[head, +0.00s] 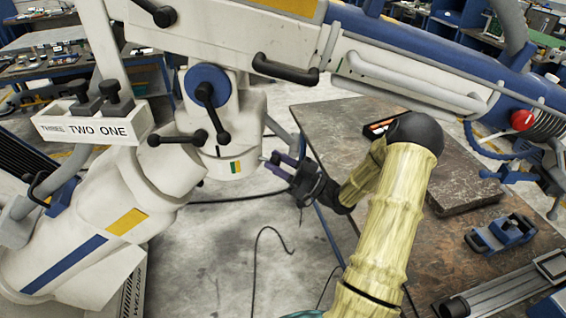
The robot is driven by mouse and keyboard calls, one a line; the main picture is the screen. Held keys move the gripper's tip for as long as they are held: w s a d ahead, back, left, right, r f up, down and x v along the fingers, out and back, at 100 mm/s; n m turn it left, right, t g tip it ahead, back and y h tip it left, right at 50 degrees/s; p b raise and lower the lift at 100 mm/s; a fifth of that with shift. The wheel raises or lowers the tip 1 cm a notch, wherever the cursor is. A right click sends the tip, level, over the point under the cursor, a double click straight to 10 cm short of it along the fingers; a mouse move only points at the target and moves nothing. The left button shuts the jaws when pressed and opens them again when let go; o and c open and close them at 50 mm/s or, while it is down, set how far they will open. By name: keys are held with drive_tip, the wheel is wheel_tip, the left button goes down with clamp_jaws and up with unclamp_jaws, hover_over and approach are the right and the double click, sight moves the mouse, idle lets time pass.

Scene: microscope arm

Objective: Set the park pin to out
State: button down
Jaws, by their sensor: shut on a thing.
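The white microscope arm fills the upper and left part of the head view. Its lower joint housing (232,150) carries a small green and yellow mark (236,166). My gripper (275,162) reaches in from the right, its fingers pointing left at the side of this housing beside the mark. The fingers are shut on a small part there, which I take to be the park pin. The pin is mostly hidden between the fingers, and I cannot tell how far it stands out.
Black clamp levers (206,98) stick out from the housing, and another lever (178,138) sits to the left. A label box (92,126) reads THREE, TWO, ONE. A brown table (440,240) with a blue clamp (500,234) is at right. Cables lie on the floor.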

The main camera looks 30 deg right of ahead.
drive_tip(key=shift+s, duration=0.1)
idle(0.3)
drive_tip(key=c, duration=1)
unclamp_jaws()
drive_tip(key=shift+o, duration=0.2)
drive_tip(key=shift+d, duration=0.1)
drive_tip(key=shift+s+d+f+b, duration=0.3)
drive_tip(key=shift+b, duration=0.05)
drive_tip(key=b+v, duration=0.5)
drive_tip(key=v, duration=1.1)
